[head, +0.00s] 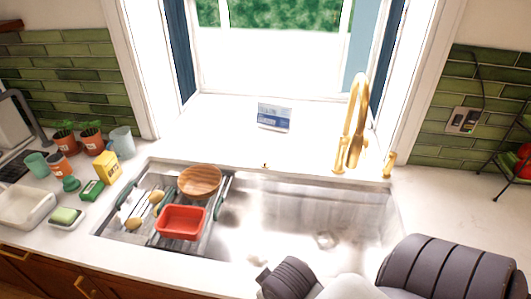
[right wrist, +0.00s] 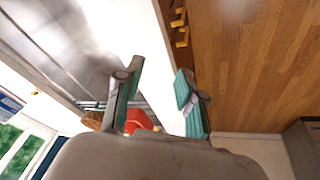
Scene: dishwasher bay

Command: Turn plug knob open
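A small dark knob-like spot (head: 264,165) sits on the back rim of the steel sink (head: 300,205) in the head view; it is too small to tell how it is turned. A drain (head: 327,240) shows faintly in the bright basin floor. My right gripper (right wrist: 158,85) shows in the right wrist view with its two teal-padded fingers apart and nothing between them. It is near the sink's front edge, away from the knob. In the head view only my right arm shows, at the lower right. My left gripper is not in view.
A gold faucet (head: 353,125) stands at the back right of the sink. A rack at the sink's left holds a red tub (head: 181,222) and a wooden bowl (head: 199,181). Plants, cups and a yellow box (head: 107,166) crowd the left counter. The right basin looks clear.

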